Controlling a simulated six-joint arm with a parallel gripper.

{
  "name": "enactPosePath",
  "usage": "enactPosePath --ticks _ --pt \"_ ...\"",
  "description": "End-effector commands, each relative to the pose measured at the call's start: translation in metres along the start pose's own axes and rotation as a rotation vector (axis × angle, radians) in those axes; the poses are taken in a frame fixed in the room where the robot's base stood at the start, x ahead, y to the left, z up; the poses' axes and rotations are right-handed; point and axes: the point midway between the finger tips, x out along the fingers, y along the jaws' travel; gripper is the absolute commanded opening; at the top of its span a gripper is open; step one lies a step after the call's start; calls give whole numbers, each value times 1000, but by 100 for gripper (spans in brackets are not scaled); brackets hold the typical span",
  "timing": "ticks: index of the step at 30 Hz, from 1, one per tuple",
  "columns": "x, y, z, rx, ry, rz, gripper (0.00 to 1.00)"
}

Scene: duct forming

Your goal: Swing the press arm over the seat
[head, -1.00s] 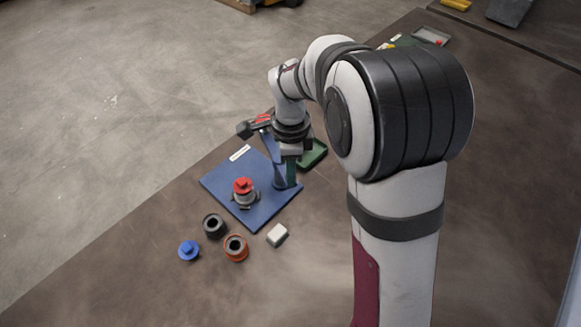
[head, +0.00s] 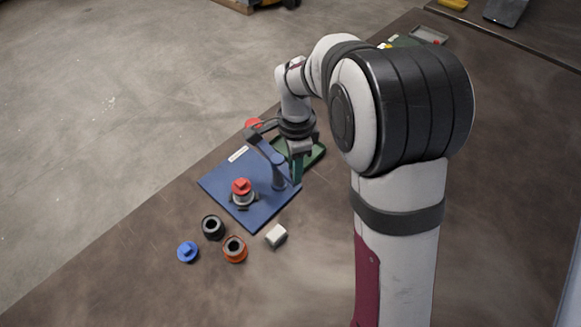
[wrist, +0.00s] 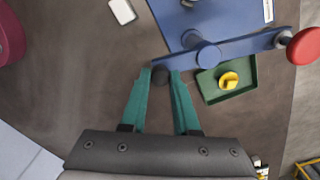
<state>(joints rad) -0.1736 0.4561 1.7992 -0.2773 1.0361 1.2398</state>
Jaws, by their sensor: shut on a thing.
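The blue press arm (head: 262,149) is a bar on top of a post (head: 278,174) on the blue base plate (head: 226,205). Its black-and-red head end (head: 253,128) points to the back, away from the seat. The seat (head: 242,199) is at the plate's front left, with a red-topped piece (head: 241,186) in it. The seat is outside the wrist view.
A green tray (wrist: 252,87) holding a yellow piece (wrist: 229,80) lies beside the plate, close to the bar. A black ring (head: 213,227), an orange ring (head: 235,249), a blue knobbed piece (head: 188,252) and a white block (head: 276,235) stand in front.

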Motion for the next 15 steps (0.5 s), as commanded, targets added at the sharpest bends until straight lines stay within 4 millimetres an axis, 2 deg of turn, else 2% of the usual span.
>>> enactPosePath --ticks 15 --pt "-1 -20 -28 -484 2 -1 0"
